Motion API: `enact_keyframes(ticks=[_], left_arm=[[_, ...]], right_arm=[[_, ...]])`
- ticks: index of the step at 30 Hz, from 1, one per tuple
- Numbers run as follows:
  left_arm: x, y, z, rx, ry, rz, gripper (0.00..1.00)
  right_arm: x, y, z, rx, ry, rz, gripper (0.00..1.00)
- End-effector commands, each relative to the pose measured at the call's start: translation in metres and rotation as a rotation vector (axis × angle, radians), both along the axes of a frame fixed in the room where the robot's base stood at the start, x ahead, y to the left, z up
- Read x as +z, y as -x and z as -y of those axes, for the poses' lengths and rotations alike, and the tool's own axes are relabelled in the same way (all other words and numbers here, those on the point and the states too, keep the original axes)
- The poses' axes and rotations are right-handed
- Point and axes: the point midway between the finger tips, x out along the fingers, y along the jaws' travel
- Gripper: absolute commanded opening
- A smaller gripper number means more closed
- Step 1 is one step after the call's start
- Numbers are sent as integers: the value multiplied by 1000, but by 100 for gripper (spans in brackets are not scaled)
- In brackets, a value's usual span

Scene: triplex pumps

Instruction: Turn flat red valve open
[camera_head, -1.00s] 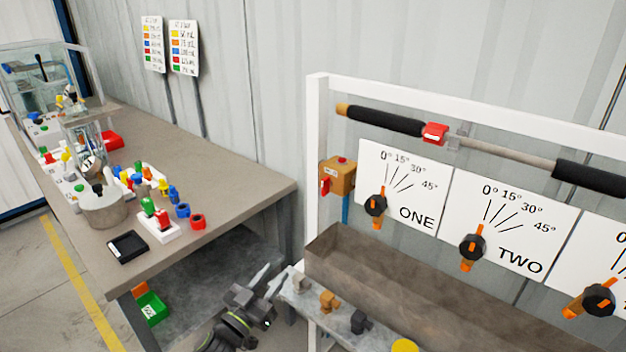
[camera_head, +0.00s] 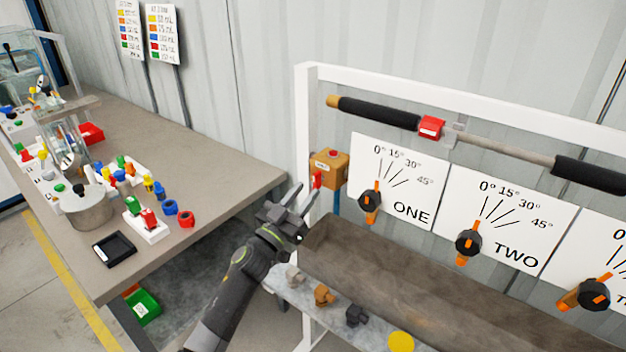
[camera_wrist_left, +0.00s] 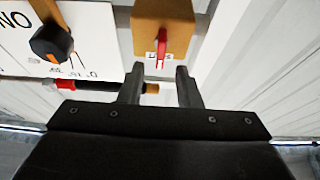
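The flat red valve (camera_head: 318,180) is a small red lever on the front of an orange-brown box (camera_head: 328,168) on the white frame's left post. My left gripper (camera_head: 308,194) is just in front of it, fingers apart and pointing toward the box. Contact cannot be told in the head view. My right gripper is not in view.
Black-and-orange knobs, ONE (camera_head: 370,201) and TWO (camera_head: 468,243), sit on white panels right of the box. A brown trough (camera_head: 400,285) runs below them. A workbench (camera_head: 225,170) with many small parts stands at the left.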

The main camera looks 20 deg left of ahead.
Motion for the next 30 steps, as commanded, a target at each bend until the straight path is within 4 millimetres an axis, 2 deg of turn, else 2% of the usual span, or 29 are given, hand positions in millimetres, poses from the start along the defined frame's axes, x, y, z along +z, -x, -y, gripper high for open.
enact_keyframes(ticks=[3, 9, 20, 27, 30], left_arm=[[8, -18, 7, 0, -1, 0, 31], [15, -35, 12, 2, -2, 0, 31], [16, -38, 14, 1, -1, -1, 31], [16, -38, 14, 1, -1, -1, 1], [16, -38, 14, 1, -1, -1, 0]], right_arm=[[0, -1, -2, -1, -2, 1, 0], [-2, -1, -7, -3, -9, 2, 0], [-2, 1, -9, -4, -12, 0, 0], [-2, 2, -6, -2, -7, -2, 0], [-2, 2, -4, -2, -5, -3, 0]])
